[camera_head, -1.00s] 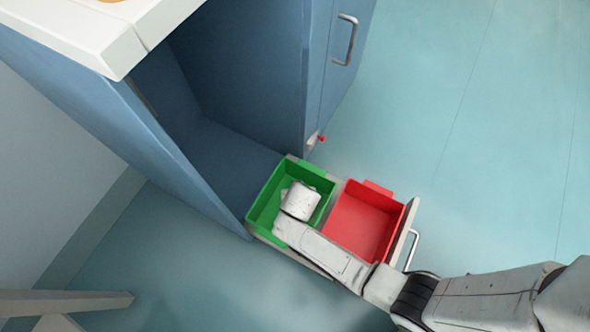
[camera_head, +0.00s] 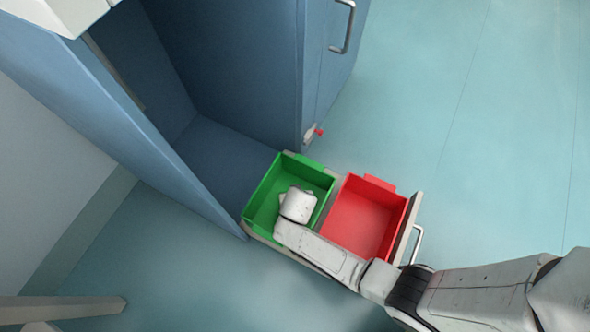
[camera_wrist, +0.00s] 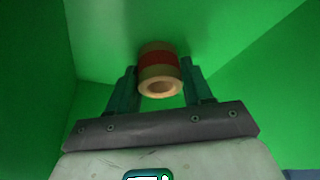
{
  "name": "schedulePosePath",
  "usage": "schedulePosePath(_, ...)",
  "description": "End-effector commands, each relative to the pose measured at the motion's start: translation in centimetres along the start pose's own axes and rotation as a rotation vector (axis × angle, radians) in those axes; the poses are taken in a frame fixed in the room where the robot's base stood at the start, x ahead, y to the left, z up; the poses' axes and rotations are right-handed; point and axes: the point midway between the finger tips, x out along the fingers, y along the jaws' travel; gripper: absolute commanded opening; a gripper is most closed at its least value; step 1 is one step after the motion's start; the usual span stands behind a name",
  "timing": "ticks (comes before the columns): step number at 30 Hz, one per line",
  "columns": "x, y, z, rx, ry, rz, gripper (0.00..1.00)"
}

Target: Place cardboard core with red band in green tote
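The cardboard core (camera_wrist: 158,82) is a short tan tube with a red band around it, its hollow end facing the wrist camera. My gripper (camera_wrist: 160,70) has one dark finger on each side of the core and looks shut on it. The green tote (camera_head: 259,192) sits in the pulled-out drawer, and its green walls and floor surround the core in the wrist view. In the head view my wrist is over the tote and hides my fingers and the core. Whether the core touches the tote floor, I cannot tell.
A red tote (camera_head: 362,222), seemingly empty, stands to the right of the green one in the same drawer. The blue cabinet (camera_head: 240,80) rises behind the totes, with a side panel at left. Open floor (camera_head: 460,150) lies to the right.

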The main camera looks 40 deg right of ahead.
Motion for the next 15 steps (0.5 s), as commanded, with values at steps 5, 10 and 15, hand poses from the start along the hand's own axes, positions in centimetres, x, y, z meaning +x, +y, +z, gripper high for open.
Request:
schedulePosePath(5,-0.04,0.00,-0.02,0.000,0.000,0.000,0.68)
schedulePosePath(10,-0.05,-0.01,-0.02,0.000,0.000,0.000,0.72)
schedulePosePath(15,-0.28,0.00,-0.12,0.000,0.000,0.000,0.72)
